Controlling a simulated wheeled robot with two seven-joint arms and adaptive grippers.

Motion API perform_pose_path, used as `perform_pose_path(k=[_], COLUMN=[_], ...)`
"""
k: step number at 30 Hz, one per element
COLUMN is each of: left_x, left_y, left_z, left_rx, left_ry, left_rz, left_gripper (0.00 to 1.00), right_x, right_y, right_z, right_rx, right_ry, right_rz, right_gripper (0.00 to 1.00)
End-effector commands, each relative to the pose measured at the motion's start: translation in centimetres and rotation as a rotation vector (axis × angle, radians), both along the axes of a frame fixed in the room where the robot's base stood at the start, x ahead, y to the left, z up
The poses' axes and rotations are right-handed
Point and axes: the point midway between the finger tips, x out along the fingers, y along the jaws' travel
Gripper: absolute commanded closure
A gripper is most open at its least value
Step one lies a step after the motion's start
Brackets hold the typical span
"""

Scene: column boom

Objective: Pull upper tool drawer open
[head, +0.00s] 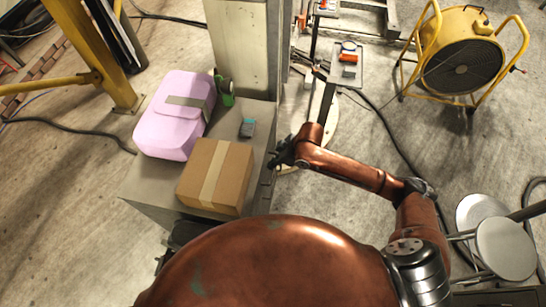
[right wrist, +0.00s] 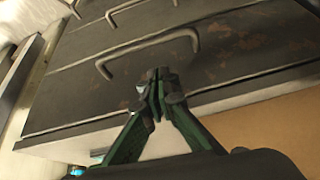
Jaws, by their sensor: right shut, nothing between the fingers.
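The grey tool cabinet (head: 150,200) stands left of my right arm in the head view; its drawer fronts are hidden there. In the right wrist view, dark, scuffed drawer fronts fill the upper part. A drawer front (right wrist: 235,60) bears a bent bar handle (right wrist: 145,47). My right gripper (head: 283,155) is at the cabinet's right side. In the right wrist view its fingertips (right wrist: 160,82) are together and empty, just below the handle's bar in the picture, not around it. I cannot tell whether they touch the drawer front. My left gripper is not in view.
A second handle (right wrist: 75,8) shows on another drawer. A yellow fan (head: 462,65) and round stools (head: 505,248) stand right.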

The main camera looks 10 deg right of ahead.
Motion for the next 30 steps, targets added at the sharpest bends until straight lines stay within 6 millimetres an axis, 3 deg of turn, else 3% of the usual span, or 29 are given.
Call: perform_pose_path(k=[1, 6, 14, 17, 30], left_x=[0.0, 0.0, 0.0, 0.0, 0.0], left_y=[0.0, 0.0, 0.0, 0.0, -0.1], left_z=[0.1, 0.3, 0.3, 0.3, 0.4], left_rx=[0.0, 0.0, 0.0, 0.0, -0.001], left_ry=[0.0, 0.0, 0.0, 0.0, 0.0], left_rz=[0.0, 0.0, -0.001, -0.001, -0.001], left_gripper=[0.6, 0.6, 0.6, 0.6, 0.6], right_x=[1.1, 3.0, 4.1, 4.2, 5.1], right_y=[-0.8, -2.7, -4.2, -3.9, -1.6], right_z=[1.0, 3.2, 4.4, 3.6, -3.2], right_rx=[-0.029, -0.085, -0.115, -0.115, -0.114], right_ry=[-0.003, 0.021, 0.04, 0.044, 0.043], right_rz=[0.02, 0.057, 0.06, 0.06, 0.059], right_gripper=[1.0, 1.0, 1.0, 1.0, 1.0])
